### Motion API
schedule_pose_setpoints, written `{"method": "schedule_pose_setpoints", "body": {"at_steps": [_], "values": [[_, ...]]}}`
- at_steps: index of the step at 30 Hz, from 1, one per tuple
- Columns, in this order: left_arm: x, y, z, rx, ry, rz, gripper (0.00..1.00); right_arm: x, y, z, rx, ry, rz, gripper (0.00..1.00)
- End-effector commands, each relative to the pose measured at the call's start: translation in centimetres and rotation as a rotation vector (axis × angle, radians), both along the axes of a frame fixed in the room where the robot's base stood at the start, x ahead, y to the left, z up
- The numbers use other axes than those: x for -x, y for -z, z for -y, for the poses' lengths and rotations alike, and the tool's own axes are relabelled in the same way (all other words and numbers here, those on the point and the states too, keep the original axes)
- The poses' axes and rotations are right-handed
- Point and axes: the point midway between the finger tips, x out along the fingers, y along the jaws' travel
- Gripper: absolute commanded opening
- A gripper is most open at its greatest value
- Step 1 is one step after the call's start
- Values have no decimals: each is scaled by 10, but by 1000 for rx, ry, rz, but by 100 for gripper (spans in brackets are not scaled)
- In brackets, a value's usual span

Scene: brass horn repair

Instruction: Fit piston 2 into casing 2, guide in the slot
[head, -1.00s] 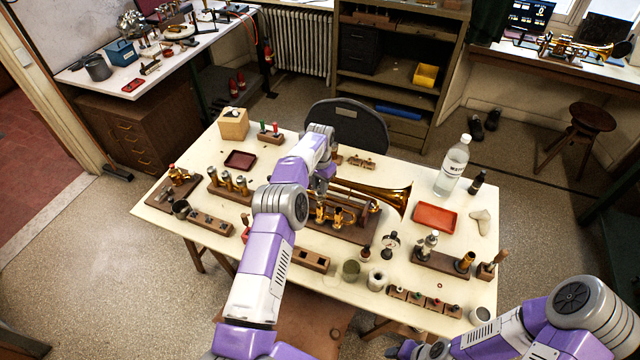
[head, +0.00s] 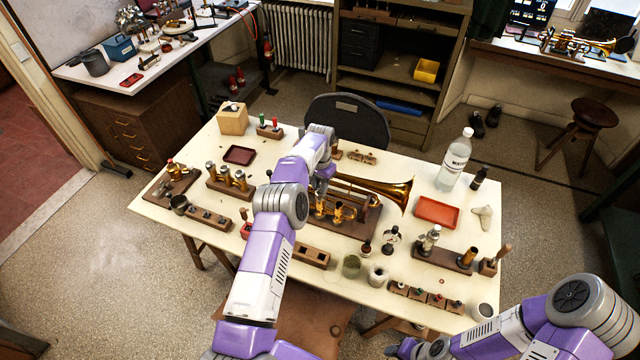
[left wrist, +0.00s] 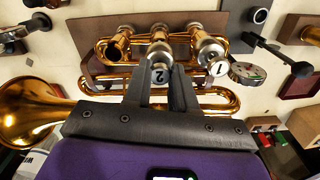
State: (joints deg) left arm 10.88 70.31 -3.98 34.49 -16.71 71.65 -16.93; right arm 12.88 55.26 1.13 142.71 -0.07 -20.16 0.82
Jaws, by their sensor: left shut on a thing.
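The brass horn (head: 398,194) lies on a wooden stand at the middle of the table. In the left wrist view its bell (left wrist: 22,115) is at the left and its row of casings is above my fingers. My left gripper (left wrist: 162,80) is shut on piston 2 (left wrist: 158,73), whose end is marked 2, right at the middle casing, casing 2 (left wrist: 160,48). My fingers partly hide them, so I cannot tell the piston's depth or how its guide meets the slot. A part marked 1 (left wrist: 218,68) sits beside it. My right gripper (head: 408,348) is low at the front, unclear.
A red tray (head: 437,212), a water bottle (head: 454,163) and a wooden stand (head: 445,256) are to the right of the horn. A row of upright parts (head: 228,178) is left of my left arm. Small pots (head: 352,266) stand near the front edge.

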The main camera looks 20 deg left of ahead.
Motion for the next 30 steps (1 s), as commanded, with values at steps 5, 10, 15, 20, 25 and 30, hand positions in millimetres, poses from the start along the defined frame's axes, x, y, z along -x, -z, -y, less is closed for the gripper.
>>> {"method": "schedule_pose_setpoints", "body": {"at_steps": [5, 10, 15, 20, 25, 30], "values": [[0, 6, 0, 0, 0, 0, 0, 0, 5, 0, 0, 0, 0, 43], [0, 9, 0, 0, 0, 1, 30, 0, 7, 0, 0, 0, 0, 43], [0, 9, 0, 0, 0, 1, 55, 0, 7, 0, 0, 0, 0, 43], [0, 8, 0, 0, 0, 0, 55, 0, 7, 0, 0, 0, 0, 43], [0, 5, 0, -1, 0, 1, 55, 0, 7, 0, 0, 0, 0, 43], [-1, -19, 0, -1, 0, 4, 55, 0, 8, 0, 0, 0, 0, 43]]}}
